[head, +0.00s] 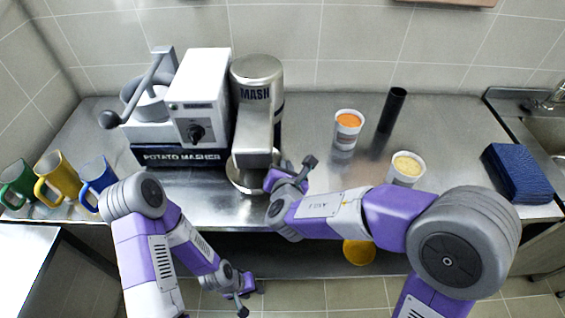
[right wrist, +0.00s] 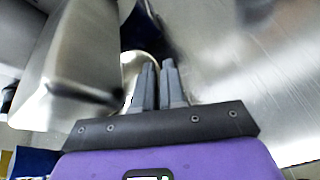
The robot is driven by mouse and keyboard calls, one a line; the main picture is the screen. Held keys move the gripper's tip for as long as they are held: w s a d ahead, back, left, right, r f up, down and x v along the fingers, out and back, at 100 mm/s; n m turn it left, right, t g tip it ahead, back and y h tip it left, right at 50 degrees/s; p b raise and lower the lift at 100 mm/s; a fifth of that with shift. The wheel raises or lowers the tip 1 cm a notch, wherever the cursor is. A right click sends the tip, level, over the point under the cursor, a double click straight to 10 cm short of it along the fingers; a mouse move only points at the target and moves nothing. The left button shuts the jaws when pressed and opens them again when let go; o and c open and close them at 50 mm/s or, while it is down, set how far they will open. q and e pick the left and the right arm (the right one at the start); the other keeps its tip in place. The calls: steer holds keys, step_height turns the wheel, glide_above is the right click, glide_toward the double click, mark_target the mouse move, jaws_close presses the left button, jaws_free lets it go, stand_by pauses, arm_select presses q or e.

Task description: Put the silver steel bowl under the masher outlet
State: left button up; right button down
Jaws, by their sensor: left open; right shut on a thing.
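The silver steel bowl (head: 238,178) sits on the counter below the masher's silver outlet head (head: 256,110), at the front of the potato masher (head: 203,100). Its right side is hidden by my right gripper (head: 274,180). In the right wrist view the gripper's fingers (right wrist: 160,68) are close together at the pale rim of the bowl (right wrist: 138,66), and the gripper is shut on it. From these frames I cannot tell whether the bowl is exactly centred under the outlet. My left gripper (head: 243,297) is open and empty, low in front of the counter.
A blue mug (head: 97,178), yellow mug (head: 58,176) and green mug (head: 17,182) stand at left. To the right are an orange-filled cup (head: 347,130), a black cylinder (head: 393,110), a yellow-filled cup (head: 406,168) and a blue cloth (head: 517,172) near the sink. A yellow round object (head: 359,252) is below the counter.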

steer(key=f+b, duration=0.1)
steer(key=f, duration=0.1)
steer(key=w+f+b, duration=0.1)
steer(key=shift+w+f, duration=0.1)
steer(key=shift+f, duration=0.25)
steer(key=shift+r, duration=0.15)
steer(key=c, duration=1.2)
jaws_free()
steer(key=shift+p+v, duration=0.65)
steer(key=shift+v, duration=5.45)
